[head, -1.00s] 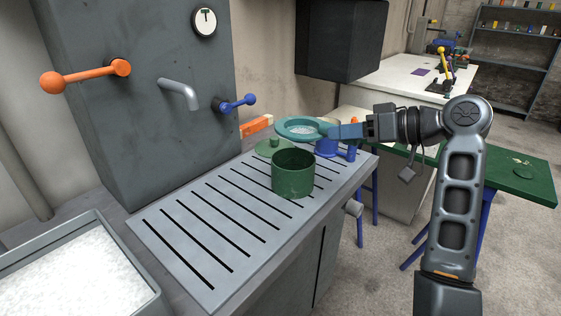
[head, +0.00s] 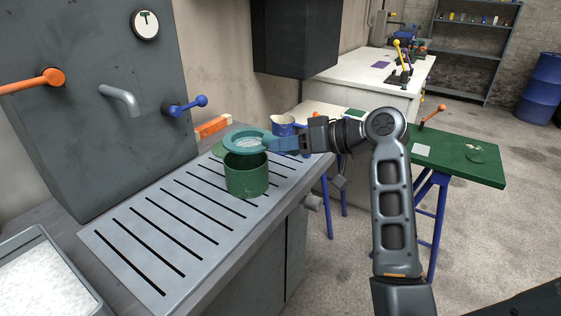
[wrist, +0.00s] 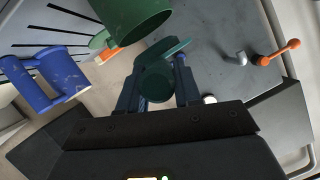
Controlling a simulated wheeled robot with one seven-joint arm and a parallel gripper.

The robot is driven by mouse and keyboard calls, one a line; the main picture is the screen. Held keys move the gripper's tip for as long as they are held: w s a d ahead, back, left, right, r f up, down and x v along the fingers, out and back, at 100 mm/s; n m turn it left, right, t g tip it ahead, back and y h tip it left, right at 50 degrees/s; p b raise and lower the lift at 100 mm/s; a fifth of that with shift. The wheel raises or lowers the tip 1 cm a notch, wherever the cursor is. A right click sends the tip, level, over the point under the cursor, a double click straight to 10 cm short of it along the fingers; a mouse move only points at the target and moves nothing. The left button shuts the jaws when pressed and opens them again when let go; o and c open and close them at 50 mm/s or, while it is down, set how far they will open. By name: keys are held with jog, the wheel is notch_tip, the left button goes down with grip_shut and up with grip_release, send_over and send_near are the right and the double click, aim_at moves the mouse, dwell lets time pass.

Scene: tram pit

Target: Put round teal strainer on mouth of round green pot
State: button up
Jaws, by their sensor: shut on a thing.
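The round teal strainer (head: 232,146) is level, with its mesh middle showing in the head view. My gripper (head: 295,143) is shut on its handle (head: 281,145), to the right of the ring. In the wrist view a dark teal piece (wrist: 157,83) sits between my fingers. The round green pot (head: 246,180) stands upright on the slotted drainboard, and its wall also shows in the wrist view (wrist: 130,18). In the head view the strainer overlaps the far part of the pot's mouth. I cannot tell how large the gap between them is.
A green lid (head: 218,150) lies behind the pot. A blue mug (head: 283,124) stands to its right, behind my gripper. A spout (head: 120,98) and a blue lever (head: 188,106) stick out from the grey wall unit. The front left of the drainboard (head: 140,240) is clear.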

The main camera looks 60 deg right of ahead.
jog(key=shift+w+a+f, duration=0.3)
jog(key=shift+w+f, duration=0.05)
jog(key=shift+w, duration=0.15)
jog(key=shift+f, duration=2)
jog(key=shift+f, duration=0.1)
jog(key=o, duration=1.1)
jog(key=shift+c, duration=0.2)
jog(key=v, duration=1.2)
jog(key=shift+b, duration=0.4)
